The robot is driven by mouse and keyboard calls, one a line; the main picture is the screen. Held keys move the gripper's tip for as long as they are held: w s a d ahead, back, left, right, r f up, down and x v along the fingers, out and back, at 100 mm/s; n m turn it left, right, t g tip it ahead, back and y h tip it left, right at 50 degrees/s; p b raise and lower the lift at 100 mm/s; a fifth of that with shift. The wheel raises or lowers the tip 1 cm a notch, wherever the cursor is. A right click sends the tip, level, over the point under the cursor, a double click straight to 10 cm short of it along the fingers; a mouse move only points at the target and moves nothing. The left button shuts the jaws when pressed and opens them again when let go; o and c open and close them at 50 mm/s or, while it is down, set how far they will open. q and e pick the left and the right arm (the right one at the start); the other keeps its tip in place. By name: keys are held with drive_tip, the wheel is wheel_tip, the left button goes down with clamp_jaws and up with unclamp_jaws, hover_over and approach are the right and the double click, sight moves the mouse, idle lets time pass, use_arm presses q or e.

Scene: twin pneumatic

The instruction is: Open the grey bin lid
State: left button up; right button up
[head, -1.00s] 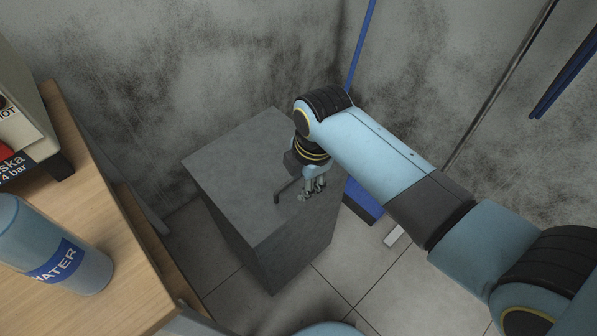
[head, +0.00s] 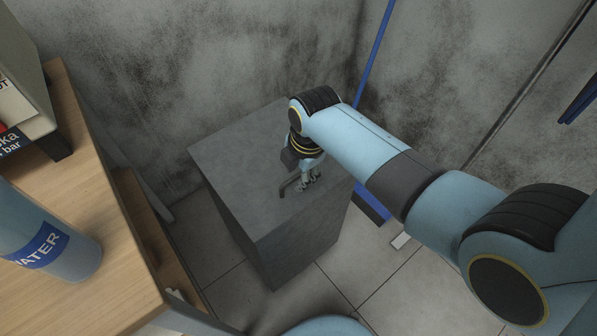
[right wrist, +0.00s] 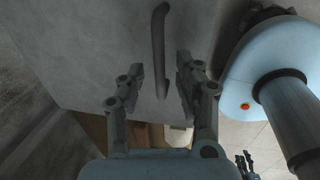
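The grey bin (head: 245,218) stands on the floor by the wall, with its flat grey lid (head: 238,155) shut on top. A dark bar handle (head: 290,188) lies on the lid. My right gripper (head: 310,181) points down close to the handle's right end. In the right wrist view the gripper (right wrist: 160,75) has its fingers apart, with the handle (right wrist: 159,45) running between and beyond the tips; I see no clear contact. My left gripper (right wrist: 247,162) seems to show small and dark at the lower right of that view, too small to read.
A wooden table (head: 95,190) on the left carries a blue WATER bottle (head: 45,240) and a labelled box (head: 25,95). A blue broom-like tool (head: 372,60) leans by the wall behind the bin. Tiled floor (head: 375,275) is open in front and to the right.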

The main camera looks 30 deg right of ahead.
clamp_jaws()
idle(0.3)
drive_tip(key=shift+r, duration=0.1)
